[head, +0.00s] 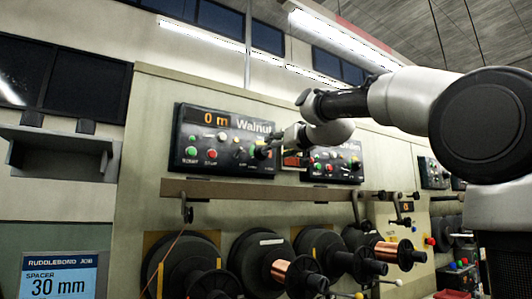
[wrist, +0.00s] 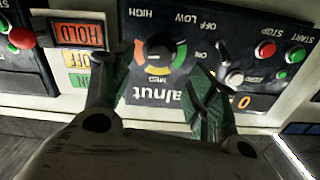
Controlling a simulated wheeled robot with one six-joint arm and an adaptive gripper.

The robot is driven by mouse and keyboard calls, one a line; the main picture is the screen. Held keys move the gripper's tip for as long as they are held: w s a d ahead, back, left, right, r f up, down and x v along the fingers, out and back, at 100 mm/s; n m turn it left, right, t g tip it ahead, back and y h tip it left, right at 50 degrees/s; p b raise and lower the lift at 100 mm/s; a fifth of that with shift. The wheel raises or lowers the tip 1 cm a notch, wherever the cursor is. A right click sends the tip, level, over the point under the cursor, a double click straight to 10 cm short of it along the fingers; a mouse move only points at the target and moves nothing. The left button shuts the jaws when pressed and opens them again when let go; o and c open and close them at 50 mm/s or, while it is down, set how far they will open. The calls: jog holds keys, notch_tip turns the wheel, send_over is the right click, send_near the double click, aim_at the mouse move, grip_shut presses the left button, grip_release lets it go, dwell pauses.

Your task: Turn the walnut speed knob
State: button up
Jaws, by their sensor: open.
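The Walnut panel (head: 186,122) is a dark control box on the wall in the head view, with an orange "0 m" display. In the wrist view the panel (wrist: 155,98) appears upside down. Its dark round speed knob (wrist: 160,46) sits inside a coloured arc marked LOW, MED and HIGH. My gripper (wrist: 162,66) is open, with one finger on each side of the knob; I cannot tell whether they touch it. In the head view my gripper (head: 264,151) is at the panel's right side and hides the knob there.
A HOLD/OFF/ON sign stack (wrist: 82,48) stands close beside the panel. The START button (wrist: 281,74) and STOP button (wrist: 267,49) are on the panel's other side. A second panel (head: 342,163) is to the right. A rail (head: 240,191) and several spools (head: 255,262) are below.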

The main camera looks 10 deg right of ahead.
aim_at(260, 155)
jog(key=w+a+n, duration=0.1)
jog(key=w+a, duration=0.1)
jog(key=w, duration=0.5)
jog(key=shift+w+a, duration=0.2)
jog(key=shift+a, duration=0.05)
jog(key=shift+c, duration=0.3)
jog(key=c, duration=1)
jog(key=shift+n, duration=0.3)
